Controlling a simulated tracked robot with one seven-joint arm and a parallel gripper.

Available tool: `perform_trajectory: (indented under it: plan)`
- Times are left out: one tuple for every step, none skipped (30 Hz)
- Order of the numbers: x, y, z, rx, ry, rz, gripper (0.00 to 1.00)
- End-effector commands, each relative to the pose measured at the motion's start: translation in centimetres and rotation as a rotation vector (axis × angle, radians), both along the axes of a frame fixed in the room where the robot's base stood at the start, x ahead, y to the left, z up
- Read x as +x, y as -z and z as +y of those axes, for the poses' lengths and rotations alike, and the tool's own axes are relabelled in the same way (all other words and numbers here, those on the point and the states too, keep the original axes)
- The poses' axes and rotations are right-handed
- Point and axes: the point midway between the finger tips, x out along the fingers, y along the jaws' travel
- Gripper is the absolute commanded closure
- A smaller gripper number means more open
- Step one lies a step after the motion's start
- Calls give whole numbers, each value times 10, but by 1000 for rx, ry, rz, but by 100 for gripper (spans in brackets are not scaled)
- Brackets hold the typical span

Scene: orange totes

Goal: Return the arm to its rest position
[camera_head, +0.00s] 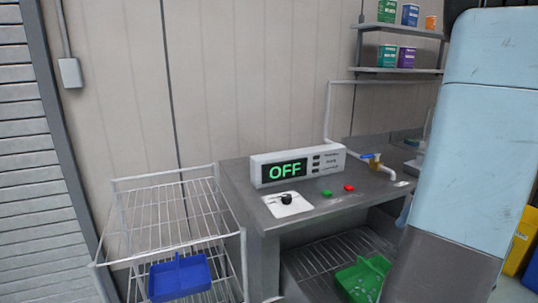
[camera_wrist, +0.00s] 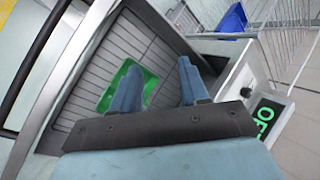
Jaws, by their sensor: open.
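My arm (camera_head: 480,110) shows as a large light blue link on the right side of the head view. It hides part of the metal bench behind it. In the wrist view my gripper (camera_wrist: 158,82) has its two blue fingers spread apart, with nothing between them. It points toward the bench's slatted lower shelf (camera_wrist: 85,125). A green tray (camera_wrist: 108,97) lies on that shelf, partly behind the left finger. The fingers cannot be made out clearly in the head view.
The bench (camera_head: 235,180) carries a display reading OFF (camera_head: 285,170), a black knob, green and red buttons and a tap (camera_head: 375,163). A wire rack (camera_head: 160,220) with a blue bin (camera_head: 180,277) stands left. Wall shelves (camera_head: 400,71) hold several boxes. A yellow container (camera_head: 523,245) is right.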

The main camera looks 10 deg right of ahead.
Motion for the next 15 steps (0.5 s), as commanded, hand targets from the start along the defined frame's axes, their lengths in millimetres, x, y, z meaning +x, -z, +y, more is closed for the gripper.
perform_trajectory:
  plan:
    - [6,-9,14,-42,-32,1,56]
    - [8,-13,21,-65,-44,2,56]
    - [11,-18,31,-97,-61,2,56]
    - [13,-22,38,-119,-74,3,56]
    - [15,-26,46,-141,-87,1,56]
    - [17,-30,55,-173,-102,-2,56]
    - [18,-34,62,-196,-114,-5,56]
    - [19,-38,69,-217,-125,-10,56]
    - [21,-42,78,-247,-138,-17,56]
    - [21,-46,85,-269,-149,-24,56]
    - [22,-50,92,-291,-159,-31,56]
    - [22,-54,101,-320,-172,-43,56]
    - [22,-57,108,-340,-183,-51,56]
    - [22,-61,115,-361,-190,-61,56]
    - [22,-65,123,-389,-202,-77,56]
